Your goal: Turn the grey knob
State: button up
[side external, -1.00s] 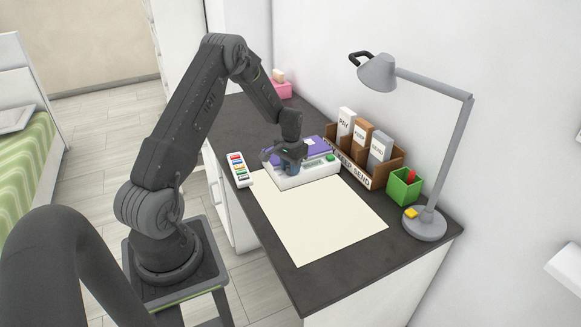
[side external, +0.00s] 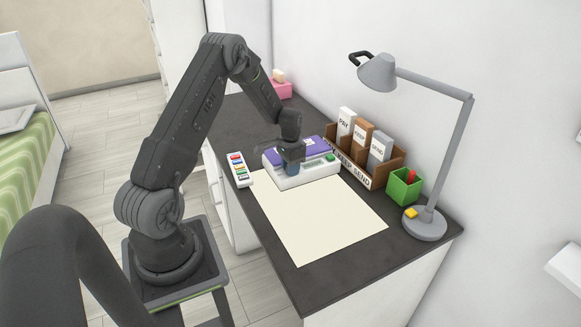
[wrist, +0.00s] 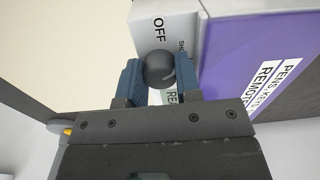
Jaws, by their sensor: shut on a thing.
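The grey knob (wrist: 160,68) is a dark round dial on a white device (wrist: 150,30) with an "OFF" label beside it. My gripper (wrist: 160,82) is shut on the knob, one blue-grey finger on each side of it. A pale line marks the knob's lower right part in the wrist view. In the side external view my gripper (side external: 292,168) points down at the front of the white device (side external: 318,180), and it hides the knob. A purple panel (wrist: 250,55) with labels lies beside the device's white face, and the purple top (side external: 312,147) also shows in the side external view.
A cream sheet (side external: 315,220) lies flat on the dark desk (side external: 345,280).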

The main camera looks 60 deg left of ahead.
jog(key=o, duration=0.6)
jog(key=shift+o, duration=0.2)
notch_tip(320, 180, up, 14)
jog(key=shift+d, duration=0.15)
